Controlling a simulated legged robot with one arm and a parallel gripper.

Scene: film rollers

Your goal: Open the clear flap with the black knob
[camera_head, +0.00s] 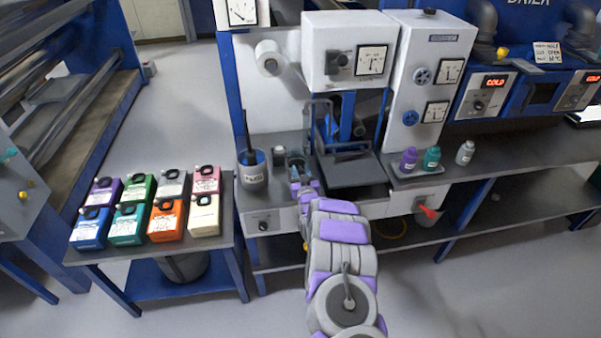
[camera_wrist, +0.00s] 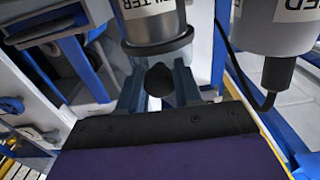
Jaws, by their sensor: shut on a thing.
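In the wrist view a rounded black knob (camera_wrist: 159,80) sits between the two blue-grey fingers of my gripper (camera_wrist: 158,90), which is shut on it. The clear flap itself I cannot make out in either view. In the head view my arm reaches forward to the bench, and my gripper (camera_head: 296,170) is at the front of the white machine, left of a dark tray (camera_head: 352,172). The knob is too small or hidden to tell there.
A canister marked FILTER (camera_wrist: 152,22) hangs close above the knob, with another canister (camera_wrist: 275,25) to its right. A labelled pot (camera_head: 253,172) stands left of my gripper. Small bottles (camera_head: 431,159) stand right of the machine. Coloured boxes (camera_head: 165,220) cover the left table.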

